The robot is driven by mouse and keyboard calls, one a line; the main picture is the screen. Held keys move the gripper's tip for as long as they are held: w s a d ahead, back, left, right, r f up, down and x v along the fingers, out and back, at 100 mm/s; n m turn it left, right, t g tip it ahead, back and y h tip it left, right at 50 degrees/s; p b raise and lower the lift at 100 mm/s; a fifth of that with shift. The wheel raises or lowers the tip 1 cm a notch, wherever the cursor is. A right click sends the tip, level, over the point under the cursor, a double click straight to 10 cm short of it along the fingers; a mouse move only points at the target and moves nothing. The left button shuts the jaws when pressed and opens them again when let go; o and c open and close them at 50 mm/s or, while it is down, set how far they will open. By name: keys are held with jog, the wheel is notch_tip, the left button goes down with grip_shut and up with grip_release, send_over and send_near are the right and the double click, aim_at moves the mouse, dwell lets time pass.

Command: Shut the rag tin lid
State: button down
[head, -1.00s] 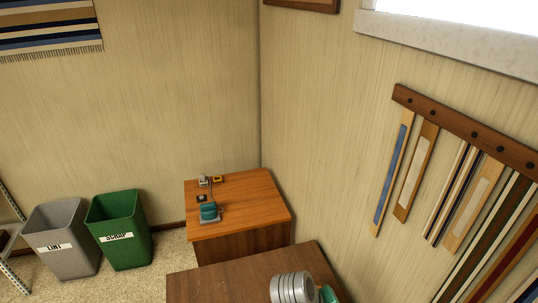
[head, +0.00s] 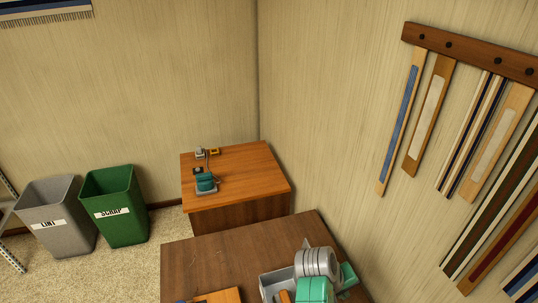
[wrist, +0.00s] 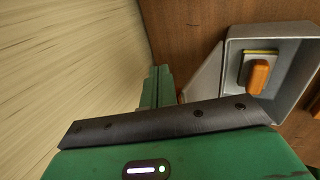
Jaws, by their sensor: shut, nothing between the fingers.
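The rag tin appears to be the grey open box on the dark brown table; its wall shows in the head view (head: 268,285) and in the wrist view (wrist: 285,38). An orange block (wrist: 259,76) and a light grey and yellow piece lie inside it. A slanted grey panel (wrist: 203,82), seemingly the raised lid, stands along the tin's left side in the wrist view. My gripper (wrist: 155,78) is shut and empty, its green fingers left of this panel. I cannot tell whether they touch it. My wrist hides part of the tin in the head view.
A wall is close on the right, with hanging woven strips (head: 428,115). An orange-brown cabinet (head: 250,170) stands behind, bins (head: 116,205) at left.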

jog(key=shift+w+d+f, duration=0.1)
jog(key=shift+d+f, duration=0.15)
jog(key=shift+f, duration=0.2)
jog(key=shift+s+a+r+p, duration=0.1)
jog(key=shift+s+a+p, duration=0.1)
jog(key=shift+a+p, duration=0.3)
jog(key=shift+s+a+p, duration=0.15)
jog(key=shift+a+p, duration=0.15)
jog(key=shift+a, duration=0.4)
jog(key=shift+s+a+p, duration=0.25)
jog(key=shift+a+p, duration=0.45)
jog(key=shift+a, duration=0.25)
